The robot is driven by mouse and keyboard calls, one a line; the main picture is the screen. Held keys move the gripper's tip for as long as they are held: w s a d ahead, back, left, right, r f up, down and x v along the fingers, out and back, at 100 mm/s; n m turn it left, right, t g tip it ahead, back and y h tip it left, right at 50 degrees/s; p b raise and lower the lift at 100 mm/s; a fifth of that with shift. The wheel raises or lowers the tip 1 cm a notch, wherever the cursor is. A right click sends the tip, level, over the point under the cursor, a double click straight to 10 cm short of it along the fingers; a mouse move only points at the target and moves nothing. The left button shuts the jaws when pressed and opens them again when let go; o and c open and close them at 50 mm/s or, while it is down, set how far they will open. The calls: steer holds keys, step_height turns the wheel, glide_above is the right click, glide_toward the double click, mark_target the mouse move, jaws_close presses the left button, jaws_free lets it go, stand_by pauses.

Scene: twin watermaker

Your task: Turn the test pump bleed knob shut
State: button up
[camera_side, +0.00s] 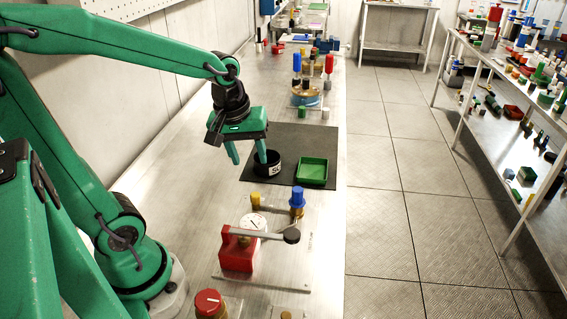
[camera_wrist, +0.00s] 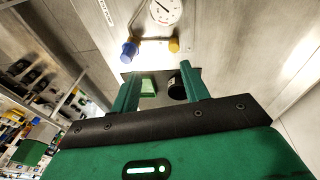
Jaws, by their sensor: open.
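The test pump has a red body (camera_side: 238,250) and stands on a metal plate in the lower middle of the side view. It carries a white dial gauge (camera_side: 252,224), a dark-ended lever (camera_side: 291,236), a blue knob (camera_side: 297,197) and a yellow knob (camera_side: 256,201). The gauge (camera_wrist: 165,11), blue knob (camera_wrist: 130,48) and yellow knob (camera_wrist: 174,45) also show in the wrist view. No readable label tells which knob is the bleed. My gripper (camera_side: 249,158) is open and empty, fingers down, beyond the pump near the black cup. In the wrist view its fingers (camera_wrist: 160,80) are apart.
A black cup (camera_side: 267,170) and a green tray (camera_side: 313,171) sit on a dark mat (camera_side: 289,139) behind the pump. A red-topped knob (camera_side: 208,303) stands in front. Blue- and red-topped fittings (camera_side: 305,88) stand farther back. Bare bench lies left of the pump.

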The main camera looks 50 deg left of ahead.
mark_target(255, 194)
steer(key=w+a+f+n+g, duration=0.1)
steer(key=f+n, duration=0.1)
steer(key=w+a+f+n, duration=0.1)
steer(key=a+f+n, duration=0.1)
steer(key=f+n, duration=0.1)
steer(key=w+a+f+n+g, duration=0.1)
steer(key=f+n, duration=0.2)
steer(key=shift+w+a+g, duration=0.2)
steer(key=shift+w+g, duration=0.1)
steer(key=shift+w, duration=0.05)
steer(key=shift+f, duration=0.15)
steer(key=shift+f, duration=3.75)
steer(key=c, duration=1)
